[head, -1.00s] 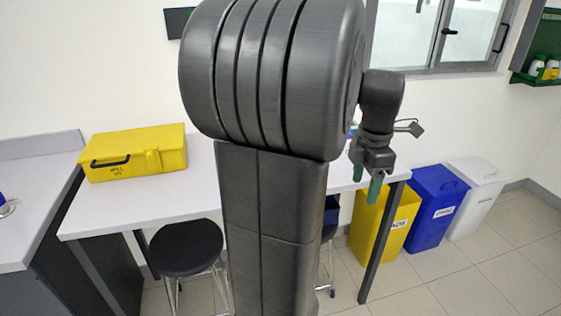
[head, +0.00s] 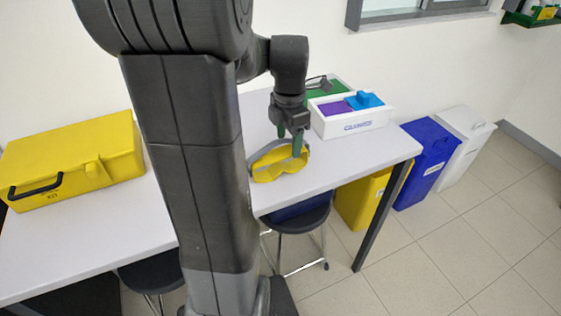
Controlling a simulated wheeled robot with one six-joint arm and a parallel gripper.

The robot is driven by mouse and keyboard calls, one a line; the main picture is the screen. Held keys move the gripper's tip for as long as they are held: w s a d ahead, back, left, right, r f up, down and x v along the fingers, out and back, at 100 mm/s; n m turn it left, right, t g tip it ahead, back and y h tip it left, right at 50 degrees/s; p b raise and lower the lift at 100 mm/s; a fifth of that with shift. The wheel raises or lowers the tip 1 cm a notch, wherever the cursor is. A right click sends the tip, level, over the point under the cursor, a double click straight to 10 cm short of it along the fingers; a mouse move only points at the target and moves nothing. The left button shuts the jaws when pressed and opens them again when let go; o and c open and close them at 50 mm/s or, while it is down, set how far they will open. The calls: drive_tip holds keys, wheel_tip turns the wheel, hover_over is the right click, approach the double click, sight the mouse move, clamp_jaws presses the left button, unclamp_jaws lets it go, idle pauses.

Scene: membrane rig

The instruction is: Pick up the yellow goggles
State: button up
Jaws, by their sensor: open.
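The yellow goggles (head: 272,171) lie on the white table, right of my arm's column in the head view. Their grey strap (head: 262,150) curves behind the yellow frame. My gripper (head: 289,145) points down with green fingertips. It shows directly over the goggles' upper edge, and one fingertip covers a small part of them. The jaws are open with nothing between them. I cannot tell how high the fingertips are above the goggles.
A white box (head: 352,122) with purple and blue items stands right of the goggles, with a green-topped one behind. A yellow case (head: 75,160) sits at the left. Bare tabletop (head: 335,160) lies right of the goggles. Yellow, blue and white bins stand beyond the table's right end.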

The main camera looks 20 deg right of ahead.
sight(289, 150)
drive_tip(key=shift+s+f, duration=0.15)
drive_tip(key=shift+f, duration=2.65)
drive_tip(key=shift+c, duration=0.4)
drive_tip(key=c, duration=1)
